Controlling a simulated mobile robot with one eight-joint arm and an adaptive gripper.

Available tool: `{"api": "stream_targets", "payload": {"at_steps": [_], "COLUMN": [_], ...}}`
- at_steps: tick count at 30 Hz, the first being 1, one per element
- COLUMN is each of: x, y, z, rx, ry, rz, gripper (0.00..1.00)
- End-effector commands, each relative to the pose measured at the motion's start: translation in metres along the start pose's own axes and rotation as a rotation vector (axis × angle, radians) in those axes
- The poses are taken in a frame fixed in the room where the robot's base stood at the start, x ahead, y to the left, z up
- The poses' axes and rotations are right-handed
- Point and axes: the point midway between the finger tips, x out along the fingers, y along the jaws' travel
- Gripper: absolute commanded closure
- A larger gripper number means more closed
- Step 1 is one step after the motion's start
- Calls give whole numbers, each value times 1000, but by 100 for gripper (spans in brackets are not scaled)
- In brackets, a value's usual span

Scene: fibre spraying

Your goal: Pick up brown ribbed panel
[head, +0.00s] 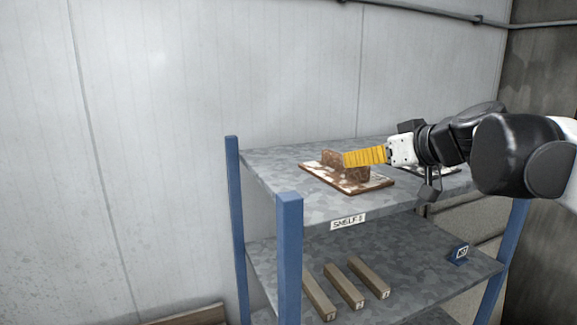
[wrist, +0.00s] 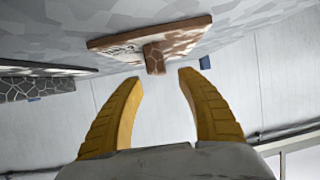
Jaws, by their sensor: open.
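The brown ribbed panel (head: 352,185) lies on the top shelf, a flat, patchy brown-and-white plate with an upright rib (head: 331,163). In the wrist view the panel (wrist: 185,37) is ahead of the fingers, and its rib (wrist: 155,58) points toward the gap between the fingertips. My gripper (head: 347,159) has yellow fingers and reaches in from the right at the height of the rib, partly covering it. In the wrist view my gripper (wrist: 161,76) is open and empty, with the rib's end just beyond the tips. I cannot tell whether a finger touches it.
The blue-posted shelf rack (head: 289,240) stands by a pale wall. A dark grey panel (wrist: 35,86) shows left in the wrist view, beside the brown one. Bars (head: 343,284) and a small blue holder (head: 458,255) sit on the lower shelf. The top shelf's left end is bare.

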Motion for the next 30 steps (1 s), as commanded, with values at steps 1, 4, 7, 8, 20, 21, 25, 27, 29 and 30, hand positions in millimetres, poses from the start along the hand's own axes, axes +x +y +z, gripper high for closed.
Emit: {"api": "stream_targets", "payload": {"at_steps": [1, 4, 7, 8, 20, 21, 25, 27, 29, 30], "x": [6, 13, 24, 29, 64, 63, 63, 63, 63, 63], "y": [-1, 0, -1, 0, 0, 0, 0, 1, 0, 1], "z": [-1, -1, -3, -4, -3, -3, -3, -3, -3, -3], "rx": [-1, 0, 0, -1, 0, 0, 0, 0, 0, 0], "ry": [0, 1, 0, 0, 0, 0, 0, 0, 0, 0], "rz": [-1, 0, -2, -2, 1, 1, 0, 0, 0, 0], "gripper": [55, 55, 55, 55, 55, 55, 78, 99, 100, 100]}}
